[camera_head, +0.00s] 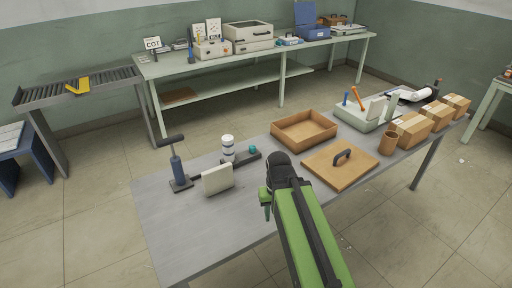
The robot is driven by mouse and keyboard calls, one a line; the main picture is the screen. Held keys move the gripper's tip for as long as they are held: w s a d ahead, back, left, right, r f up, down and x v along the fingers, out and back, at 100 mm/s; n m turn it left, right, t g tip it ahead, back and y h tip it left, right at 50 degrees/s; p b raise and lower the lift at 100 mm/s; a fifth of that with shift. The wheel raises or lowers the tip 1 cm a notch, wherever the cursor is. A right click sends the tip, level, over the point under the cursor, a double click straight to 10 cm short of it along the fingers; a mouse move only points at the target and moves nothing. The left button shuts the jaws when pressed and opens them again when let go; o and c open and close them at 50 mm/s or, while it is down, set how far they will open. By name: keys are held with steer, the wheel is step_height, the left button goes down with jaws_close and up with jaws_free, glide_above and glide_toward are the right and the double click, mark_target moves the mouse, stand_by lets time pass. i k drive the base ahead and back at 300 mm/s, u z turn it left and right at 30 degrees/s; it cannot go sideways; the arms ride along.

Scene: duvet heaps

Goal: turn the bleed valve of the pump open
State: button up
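A hand pump (178,170) with a blue barrel and a black T-handle stands upright at the left of the grey table. A dark bar or hose runs right from its foot, partly hidden by a cream block (217,179), toward a white cylinder with dark bands (228,148). A small teal knob (252,149) sits at the right end of the dark base there. I cannot tell whether it is the bleed valve; no other valve is clear. My gripper (278,184), at the end of my green arm, is over the table's middle, right of these parts and apart from them. Its fingers are unclear.
The grey table (165,225) is bare at its front left. An open brown tray (304,130) and a brown lid with a dark handle (341,166) lie right of the pump group. A brown cup (388,143) and several cardboard boxes (411,130) stand farther right.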

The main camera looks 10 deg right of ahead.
mark_target(252, 148)
steer(key=u, duration=0.05)
steer(key=i, duration=0.9)
steer(key=z, duration=0.05)
